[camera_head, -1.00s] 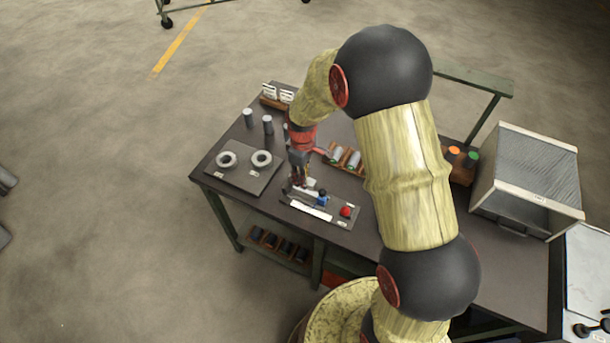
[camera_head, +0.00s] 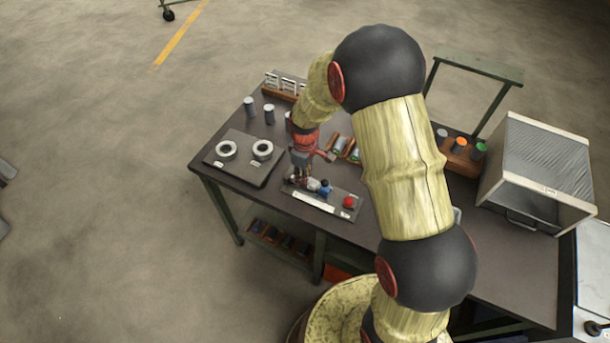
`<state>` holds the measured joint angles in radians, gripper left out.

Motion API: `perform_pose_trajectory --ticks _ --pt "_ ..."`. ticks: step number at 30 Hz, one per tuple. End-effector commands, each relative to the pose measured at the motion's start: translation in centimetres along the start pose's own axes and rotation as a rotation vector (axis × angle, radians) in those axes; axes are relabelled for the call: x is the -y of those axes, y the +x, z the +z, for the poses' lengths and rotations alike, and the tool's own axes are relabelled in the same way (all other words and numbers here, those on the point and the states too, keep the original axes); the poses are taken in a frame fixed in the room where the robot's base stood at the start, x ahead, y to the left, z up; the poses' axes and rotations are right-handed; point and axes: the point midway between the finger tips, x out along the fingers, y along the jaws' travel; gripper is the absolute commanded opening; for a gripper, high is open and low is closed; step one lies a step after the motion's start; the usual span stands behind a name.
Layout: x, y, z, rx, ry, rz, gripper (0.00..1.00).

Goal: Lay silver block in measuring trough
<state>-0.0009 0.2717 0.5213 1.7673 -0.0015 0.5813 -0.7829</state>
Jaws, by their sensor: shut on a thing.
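The measuring trough (camera_head: 328,207) is a dark grey plate near the table's front edge, with a white scale strip, a blue part (camera_head: 325,187) and a red knob (camera_head: 348,202) at its right end. My gripper (camera_head: 303,182) points down over the left part of the trough, shut. A small silver block (camera_head: 313,184) shows at its fingers, low over the trough and just left of the blue part. The fingers partly hide the block, and I cannot tell whether it touches the trough floor.
A dark plate with two white rings (camera_head: 226,150) lies left of the trough. Two grey cylinders (camera_head: 269,114) stand behind it. A wooden rack of cylinders (camera_head: 340,146) is behind my gripper. A box-like furnace (camera_head: 540,173) and a rack with coloured tops (camera_head: 460,146) stand at the right.

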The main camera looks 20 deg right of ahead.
Motion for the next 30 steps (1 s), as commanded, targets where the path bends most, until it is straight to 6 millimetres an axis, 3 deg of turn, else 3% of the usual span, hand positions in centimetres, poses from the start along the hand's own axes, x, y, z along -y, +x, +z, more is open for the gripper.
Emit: perform_pose_trajectory --ticks 12,13,24,30 --pt "-0.09 0.55 -0.09 -0.002 0.000 0.002 0.00" --pt "-0.08 0.55 -0.09 -0.002 0.000 0.002 0.23" --pt "-0.03 0.63 -0.04 -0.001 0.000 0.001 0.43" --pt "-0.02 0.65 -0.02 -0.001 0.000 0.001 0.43"
